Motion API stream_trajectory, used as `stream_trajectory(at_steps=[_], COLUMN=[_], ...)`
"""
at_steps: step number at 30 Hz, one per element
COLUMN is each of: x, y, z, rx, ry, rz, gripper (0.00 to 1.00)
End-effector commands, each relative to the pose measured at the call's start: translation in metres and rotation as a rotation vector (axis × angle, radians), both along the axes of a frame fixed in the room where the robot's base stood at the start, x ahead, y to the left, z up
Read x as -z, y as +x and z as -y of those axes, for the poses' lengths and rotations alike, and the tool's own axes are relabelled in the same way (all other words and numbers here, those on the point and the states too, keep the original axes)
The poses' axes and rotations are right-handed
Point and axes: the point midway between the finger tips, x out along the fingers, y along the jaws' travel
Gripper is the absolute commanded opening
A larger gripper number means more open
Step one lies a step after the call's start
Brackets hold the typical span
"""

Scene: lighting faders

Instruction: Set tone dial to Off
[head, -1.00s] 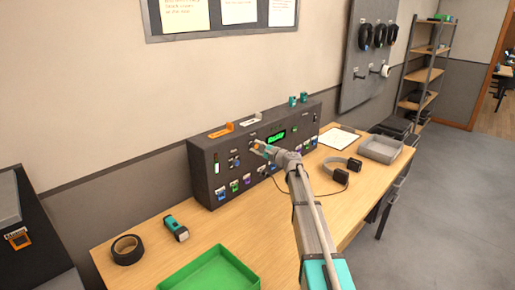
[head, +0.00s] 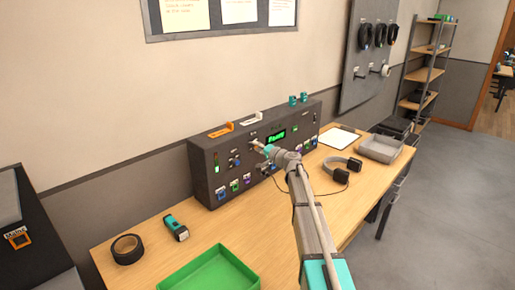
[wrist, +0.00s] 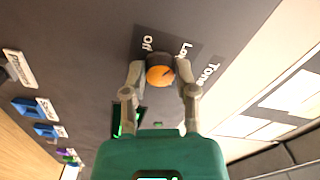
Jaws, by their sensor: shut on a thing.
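The tone dial (wrist: 160,76) has an orange cap with a dark pointer line, which appears to slant toward the "Lo" label.
A lit green display (head: 275,136) is right of my gripper. Several blue controls (wrist: 45,130) line the panel. The desk holds a green tray (head: 210,283), black tape (head: 127,249), a teal device (head: 175,227) and headphones (head: 343,166).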

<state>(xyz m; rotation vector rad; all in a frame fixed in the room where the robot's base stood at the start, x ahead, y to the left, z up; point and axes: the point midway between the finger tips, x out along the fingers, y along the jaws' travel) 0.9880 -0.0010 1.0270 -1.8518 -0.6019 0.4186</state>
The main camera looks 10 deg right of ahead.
Motion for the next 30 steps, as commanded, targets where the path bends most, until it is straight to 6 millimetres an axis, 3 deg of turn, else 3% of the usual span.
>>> stream_trajectory(at_steps=[30], x=[0.0024], y=[0.0001], z=[0.0009], rx=[-0.002], ry=[-0.78], rz=[0.565], gripper=[0.0])
